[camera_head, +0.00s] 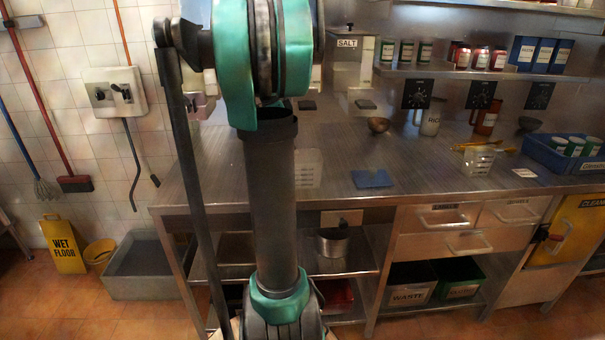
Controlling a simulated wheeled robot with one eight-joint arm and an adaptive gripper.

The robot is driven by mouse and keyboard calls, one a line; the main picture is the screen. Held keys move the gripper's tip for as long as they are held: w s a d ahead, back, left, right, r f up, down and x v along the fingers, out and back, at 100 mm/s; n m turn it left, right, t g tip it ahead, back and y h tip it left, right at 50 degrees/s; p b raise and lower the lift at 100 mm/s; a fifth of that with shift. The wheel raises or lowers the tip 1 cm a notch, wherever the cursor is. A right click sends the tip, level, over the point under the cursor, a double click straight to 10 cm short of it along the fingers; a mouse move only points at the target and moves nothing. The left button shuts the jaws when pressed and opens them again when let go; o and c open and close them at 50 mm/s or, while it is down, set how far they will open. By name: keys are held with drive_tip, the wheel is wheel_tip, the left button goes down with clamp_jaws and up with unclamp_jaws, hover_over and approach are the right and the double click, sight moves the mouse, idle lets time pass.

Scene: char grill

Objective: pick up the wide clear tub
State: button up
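Two clear tubs stand on the steel counter (340,150). One clear tub (308,168) is near the middle, just right of my arm, which may hide its left part. The other clear tub (480,161) is to the right, close to the blue crate. I cannot tell for certain which is the wide one. My arm crosses the left-centre of the picture from top to bottom, in front of the counter. My gripper is not in view.
A blue cloth or mat (372,179) lies between the tubs. A small bowl (379,125), a jug (430,121) and a blue crate (566,180) with cans stand on the counter. A shelf (420,73) with cans runs above. A yellow wet-floor sign (64,246) stands at left.

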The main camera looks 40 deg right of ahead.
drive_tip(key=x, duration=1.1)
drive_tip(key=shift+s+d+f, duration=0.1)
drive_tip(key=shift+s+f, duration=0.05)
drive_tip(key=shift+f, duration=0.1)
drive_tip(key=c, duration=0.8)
